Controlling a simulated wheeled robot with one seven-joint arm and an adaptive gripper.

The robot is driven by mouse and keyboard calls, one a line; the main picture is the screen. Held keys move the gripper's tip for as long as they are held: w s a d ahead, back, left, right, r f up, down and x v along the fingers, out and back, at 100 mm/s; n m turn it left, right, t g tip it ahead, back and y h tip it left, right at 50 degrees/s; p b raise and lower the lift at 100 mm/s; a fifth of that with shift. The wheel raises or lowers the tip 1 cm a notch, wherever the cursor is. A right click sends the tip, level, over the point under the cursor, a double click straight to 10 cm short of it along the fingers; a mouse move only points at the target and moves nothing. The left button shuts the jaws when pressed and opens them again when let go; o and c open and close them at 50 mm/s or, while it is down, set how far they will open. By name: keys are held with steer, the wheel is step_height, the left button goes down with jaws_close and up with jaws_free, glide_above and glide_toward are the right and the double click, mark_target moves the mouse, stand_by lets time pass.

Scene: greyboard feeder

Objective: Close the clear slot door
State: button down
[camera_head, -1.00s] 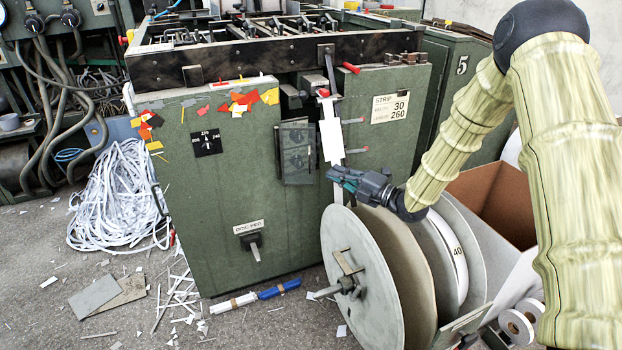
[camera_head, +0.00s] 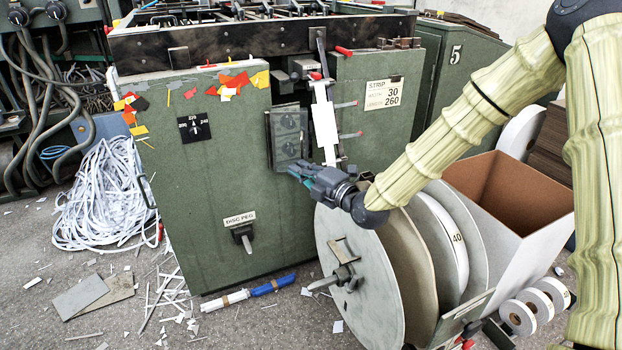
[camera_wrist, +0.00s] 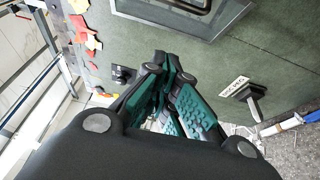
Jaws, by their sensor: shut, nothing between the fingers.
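The clear slot door (camera_head: 287,137) is a see-through, dark-edged panel on the green machine front, with dark round shapes showing through it. I cannot tell how far it stands from the face. In the wrist view its framed pane (camera_wrist: 185,12) crosses the top edge, partly cut off. My gripper (camera_head: 297,170) is shut and empty, its teal-padded fingertips near the door's lower right corner. Whether they touch it is unclear. In the wrist view the shut fingers (camera_wrist: 170,70) point at the green face, below the pane.
A white strip (camera_head: 325,125) hangs just right of the door. A large grey reel (camera_head: 345,265) stands below my gripper. A disc peg lever (camera_head: 243,235) sticks out lower on the machine (camera_head: 200,220). An open cardboard box (camera_head: 525,225) stands at right.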

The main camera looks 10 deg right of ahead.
mark_target(295, 144)
steer(key=w+b, duration=0.2)
steer(key=w, duration=0.4)
steer(key=shift+w+d, duration=0.2)
steer(key=shift+d, duration=0.05)
steer(key=shift+w+d+p, duration=0.85)
steer(key=shift+w+d, duration=0.55)
steer(key=shift+d, duration=0.25)
steer(key=shift+s+a, duration=0.1)
